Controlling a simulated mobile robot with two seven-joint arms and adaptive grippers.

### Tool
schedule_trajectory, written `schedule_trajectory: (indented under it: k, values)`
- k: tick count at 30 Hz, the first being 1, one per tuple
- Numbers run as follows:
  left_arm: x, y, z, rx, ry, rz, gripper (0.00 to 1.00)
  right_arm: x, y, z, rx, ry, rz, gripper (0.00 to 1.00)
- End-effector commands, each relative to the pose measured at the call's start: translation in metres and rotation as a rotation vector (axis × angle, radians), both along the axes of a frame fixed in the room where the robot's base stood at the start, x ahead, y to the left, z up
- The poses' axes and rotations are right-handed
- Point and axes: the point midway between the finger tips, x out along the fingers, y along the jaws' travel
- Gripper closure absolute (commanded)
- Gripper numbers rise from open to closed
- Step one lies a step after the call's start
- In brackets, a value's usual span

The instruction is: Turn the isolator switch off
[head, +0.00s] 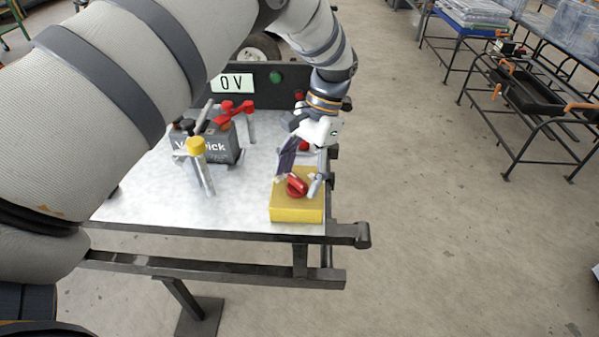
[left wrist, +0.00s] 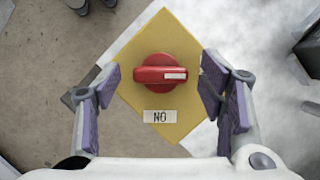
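The isolator switch is a red rotary knob (head: 297,186) on a yellow box (head: 297,212) at the front right corner of the metal table. In the left wrist view the red knob (left wrist: 160,74) lies with its bar crosswise and a white mark at its right end. A label on the yellow plate (left wrist: 184,35) below the knob reads "NO", seemingly "ON" upside down. My left gripper (head: 302,176) is above the box. In the left wrist view its fingers (left wrist: 162,88) are apart on either side of the knob, with gaps. My right gripper is not in view.
A back panel has a "0 V" display (head: 231,83) and a green button (head: 275,77). Racks with bins (head: 475,12) stand at the right; the floor between is clear.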

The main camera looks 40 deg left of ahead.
Motion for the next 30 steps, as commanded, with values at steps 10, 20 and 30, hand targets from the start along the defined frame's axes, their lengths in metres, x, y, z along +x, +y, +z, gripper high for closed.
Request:
schedule_trajectory:
  k: [10,20,30]
  values:
    - [0.013,-0.002,0.029,0.001,-0.006,-0.001,0.37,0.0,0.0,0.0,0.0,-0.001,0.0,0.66]
    - [0.042,-0.009,0.1,0.0,-0.003,-0.001,0.37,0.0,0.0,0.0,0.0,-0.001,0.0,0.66]
    - [0.045,-0.01,0.112,-0.001,-0.001,-0.001,0.37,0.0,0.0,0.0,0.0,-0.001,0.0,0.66]
